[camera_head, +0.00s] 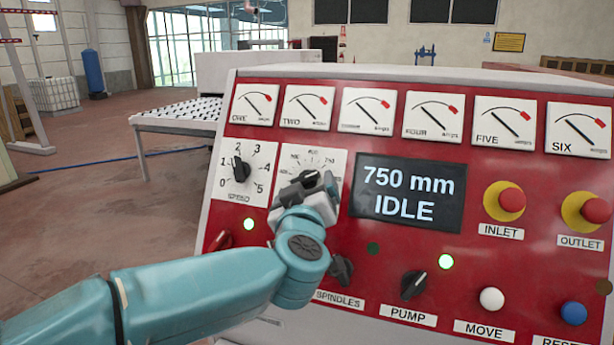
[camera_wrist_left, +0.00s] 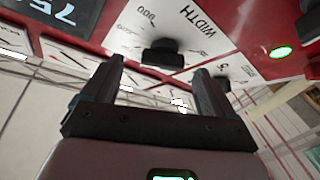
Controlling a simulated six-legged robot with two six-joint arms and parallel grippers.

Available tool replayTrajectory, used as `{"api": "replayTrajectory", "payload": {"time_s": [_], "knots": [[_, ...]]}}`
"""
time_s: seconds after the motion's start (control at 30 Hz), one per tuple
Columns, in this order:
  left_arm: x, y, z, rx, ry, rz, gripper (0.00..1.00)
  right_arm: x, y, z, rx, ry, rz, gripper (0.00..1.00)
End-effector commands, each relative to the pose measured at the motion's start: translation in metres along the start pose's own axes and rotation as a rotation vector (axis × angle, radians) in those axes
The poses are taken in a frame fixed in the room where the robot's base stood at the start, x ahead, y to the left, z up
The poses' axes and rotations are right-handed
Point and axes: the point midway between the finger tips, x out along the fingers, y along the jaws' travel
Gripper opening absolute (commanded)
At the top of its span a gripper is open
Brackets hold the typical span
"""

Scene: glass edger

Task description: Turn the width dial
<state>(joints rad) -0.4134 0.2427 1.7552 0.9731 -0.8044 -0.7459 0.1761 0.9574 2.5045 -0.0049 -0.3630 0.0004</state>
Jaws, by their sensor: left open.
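The width dial is a black knob (camera_wrist_left: 163,52) on a white plate (camera_head: 310,159) marked WIDTH in the left wrist view. My left gripper (camera_head: 312,186) is in front of this plate and hides its lower part in the head view. In the left wrist view the open fingers (camera_wrist_left: 158,70) stand apart on either side of the knob's line, with the knob just beyond their tips. No contact between fingers and knob is clear. The display (camera_head: 407,194) reads 750 mm IDLE. My right gripper is not in view.
The speed dial (camera_head: 240,170) is close left of the width plate. Gauges (camera_head: 307,107) line the panel above. Below are a pump knob (camera_head: 413,285), a white move button (camera_head: 491,299) and a blue button (camera_head: 573,313). Red inlet (camera_head: 511,199) and outlet (camera_head: 596,210) buttons are at right.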

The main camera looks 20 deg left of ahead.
Motion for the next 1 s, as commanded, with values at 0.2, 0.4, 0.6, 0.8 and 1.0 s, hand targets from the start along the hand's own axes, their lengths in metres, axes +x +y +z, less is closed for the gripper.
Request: {"api": "replayTrajectory", "payload": {"time_s": [0.2, 0.4, 0.6, 0.8, 1.0], "knots": [[0.029, -0.001, -0.001, 0.0, 0.001, -0.002, 0.87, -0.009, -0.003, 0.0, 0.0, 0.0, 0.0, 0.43], [0.035, -0.001, 0.0, -0.001, 0.001, -0.001, 0.87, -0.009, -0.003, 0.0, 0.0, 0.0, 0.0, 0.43], [0.035, -0.001, 0.0, -0.001, 0.001, -0.001, 0.71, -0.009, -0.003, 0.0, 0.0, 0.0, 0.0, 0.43], [0.035, -0.001, 0.0, -0.001, 0.001, -0.002, 0.31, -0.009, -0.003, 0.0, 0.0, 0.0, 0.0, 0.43], [0.035, 0.0, -0.001, -0.015, 0.002, -0.011, 0.31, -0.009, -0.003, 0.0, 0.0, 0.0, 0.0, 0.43]]}}
